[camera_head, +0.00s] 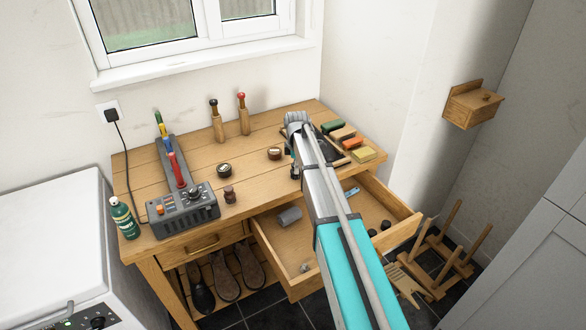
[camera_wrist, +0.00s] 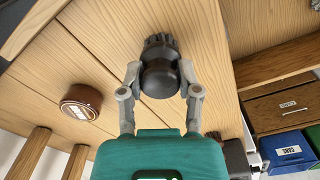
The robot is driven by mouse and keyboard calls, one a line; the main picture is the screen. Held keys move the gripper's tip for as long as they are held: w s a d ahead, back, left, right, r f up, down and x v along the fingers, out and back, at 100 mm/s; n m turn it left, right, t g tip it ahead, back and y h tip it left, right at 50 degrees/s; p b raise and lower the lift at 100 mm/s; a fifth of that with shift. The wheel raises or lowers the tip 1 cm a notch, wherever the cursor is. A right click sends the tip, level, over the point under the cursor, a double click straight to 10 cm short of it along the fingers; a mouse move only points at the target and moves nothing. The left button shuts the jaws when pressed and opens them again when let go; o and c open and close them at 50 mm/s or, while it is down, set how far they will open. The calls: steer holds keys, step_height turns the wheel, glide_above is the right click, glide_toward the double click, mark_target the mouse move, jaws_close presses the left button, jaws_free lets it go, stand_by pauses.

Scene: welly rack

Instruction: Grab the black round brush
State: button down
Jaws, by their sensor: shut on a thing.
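The black round brush (camera_wrist: 160,79) is in the middle of the wrist view, with a smooth round dark body and a ridged dark end at the top. My gripper (camera_wrist: 160,70) has its two grey fingers closed on the brush, one on each side. Wooden table planks fill the view behind it. I cannot tell whether the brush touches the table. In the head view my own arm reaches over the workbench (camera_head: 142,174) and largely hides the gripper and brush.
A round brown tin (camera_wrist: 82,101) is left of the brush in the wrist view. In the head view, an open drawer (camera_head: 270,238) juts from the bench front. Coloured blocks, including a yellow one (camera_head: 363,154), lie right of my arm. A grey device (camera_head: 184,211) stands left.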

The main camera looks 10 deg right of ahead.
steer(key=shift+r+p, duration=1.35)
steer(key=shift+r, duration=0.05)
steer(key=s+r+p, duration=1)
steer(key=s, duration=0.4)
steer(key=shift+d, duration=0.35)
